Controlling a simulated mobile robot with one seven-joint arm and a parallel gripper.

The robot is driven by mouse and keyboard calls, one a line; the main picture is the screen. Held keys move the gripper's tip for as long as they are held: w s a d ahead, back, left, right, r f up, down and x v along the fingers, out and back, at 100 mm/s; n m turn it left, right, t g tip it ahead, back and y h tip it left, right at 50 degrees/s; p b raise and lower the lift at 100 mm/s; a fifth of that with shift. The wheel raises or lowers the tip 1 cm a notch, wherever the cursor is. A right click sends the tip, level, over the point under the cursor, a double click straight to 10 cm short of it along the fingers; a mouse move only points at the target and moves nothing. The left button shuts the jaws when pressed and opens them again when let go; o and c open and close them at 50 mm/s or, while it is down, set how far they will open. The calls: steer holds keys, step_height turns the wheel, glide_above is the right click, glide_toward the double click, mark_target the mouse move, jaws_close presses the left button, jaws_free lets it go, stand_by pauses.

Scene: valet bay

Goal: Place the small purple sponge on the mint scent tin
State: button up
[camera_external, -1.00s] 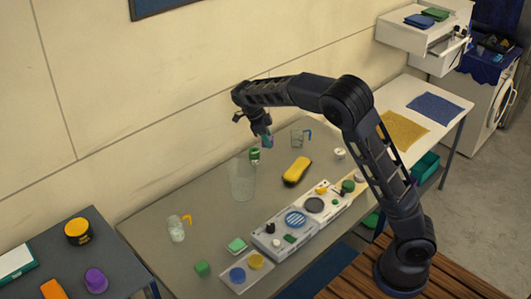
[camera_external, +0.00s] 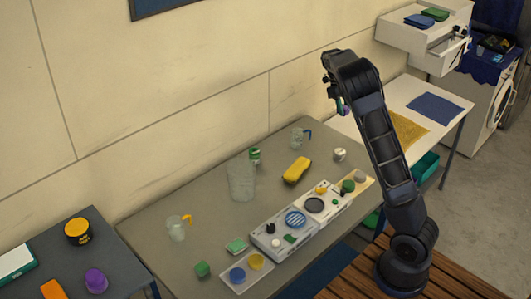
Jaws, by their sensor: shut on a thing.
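My gripper (camera_external: 340,107) is raised high above the back right of the grey table. It is shut on a small purplish thing (camera_external: 343,111), which looks like the small purple sponge; the fingers and arm partly hide it. A small green and white can (camera_external: 254,154) stands behind the clear container. I cannot tell for sure which of these is the mint scent tin. My gripper is well apart from both.
On the grey table (camera_external: 165,270) are a tall clear container (camera_external: 241,181), jugs (camera_external: 176,229), a yellow sponge-like block (camera_external: 297,170) and a white compartment tray (camera_external: 271,252). A purple domed thing (camera_external: 95,280) is on the left table. A white table (camera_external: 450,122) stands right.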

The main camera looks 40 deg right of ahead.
mark_target(342, 153)
steer(key=shift+s+d+f, duration=0.1)
steer(key=shift+s+d, duration=0.15)
steer(key=shift+d, duration=0.15)
steer(key=shift+d+f, duration=0.1)
steer(key=shift+f, duration=0.25)
step_height(342, 153, down, 19)
steer(key=shift+f, duration=0.1)
steer(key=shift+f, duration=0.1)
steer(key=o, duration=0.9)
steer(key=shift+o, duration=0.2)
